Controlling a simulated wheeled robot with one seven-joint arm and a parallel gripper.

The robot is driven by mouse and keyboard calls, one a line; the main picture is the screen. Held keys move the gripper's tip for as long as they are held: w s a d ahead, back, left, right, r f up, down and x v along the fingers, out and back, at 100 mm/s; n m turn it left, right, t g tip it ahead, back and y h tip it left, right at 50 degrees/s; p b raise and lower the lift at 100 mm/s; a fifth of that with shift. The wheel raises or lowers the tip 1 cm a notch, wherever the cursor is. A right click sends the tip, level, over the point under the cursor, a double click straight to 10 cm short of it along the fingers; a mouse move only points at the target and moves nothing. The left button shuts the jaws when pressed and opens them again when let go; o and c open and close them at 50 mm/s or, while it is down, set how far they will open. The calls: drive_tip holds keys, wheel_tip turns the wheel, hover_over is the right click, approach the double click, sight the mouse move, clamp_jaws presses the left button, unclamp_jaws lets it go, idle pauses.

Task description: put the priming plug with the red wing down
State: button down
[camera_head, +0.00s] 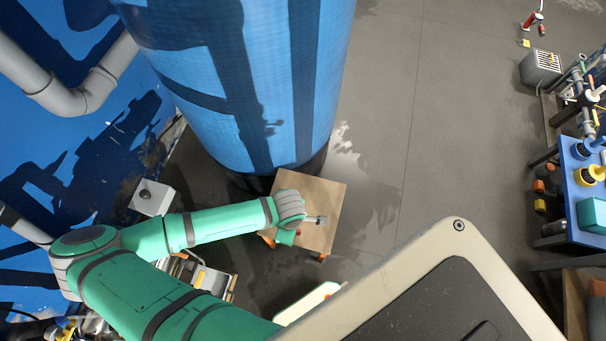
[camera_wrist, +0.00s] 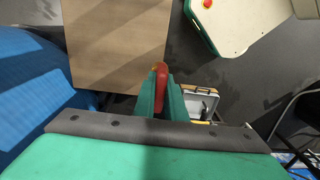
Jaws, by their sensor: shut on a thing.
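In the wrist view, my gripper (camera_wrist: 161,92) is shut on the priming plug, whose red wing (camera_wrist: 161,72) shows between the green fingers. The rest of the plug is hidden by the fingers. The fingertips lie over the near edge of a small wooden table (camera_wrist: 115,35), towards its right corner. I cannot tell whether the plug touches the table. In the head view, my gripper (camera_head: 286,237) is at the left side of the same wooden table (camera_head: 328,194), mostly hidden under my wrist. A small grey fitting (camera_head: 317,219) shows beside my wrist, over the tabletop.
A large blue tank (camera_head: 235,75) stands right behind the table. A grey box with a dark knob (camera_head: 153,197) is to the left. An open case (camera_wrist: 200,103) lies on the floor near the table.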

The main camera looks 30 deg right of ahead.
drive_tip(key=shift+w+d+f, duration=1.55)
drive_tip(key=shift+d+f, duration=0.15)
drive_tip(key=shift+f, duration=0.45)
drive_tip(key=shift+w+d+f, duration=1.5)
drive_tip(key=shift+d+f, duration=0.2)
drive_tip(key=shift+f, duration=0.5)
drive_tip(key=shift+w+d+f, duration=1.55)
drive_tip(key=shift+d+f, duration=0.15)
drive_tip(key=shift+f, duration=0.45)
drive_tip(key=shift+f, duration=0.15)
drive_tip(key=c, duration=1.8)
unclamp_jaws()
wheel_tip(320, 180, up, 12)
drive_tip(key=shift+r, duration=0.2)
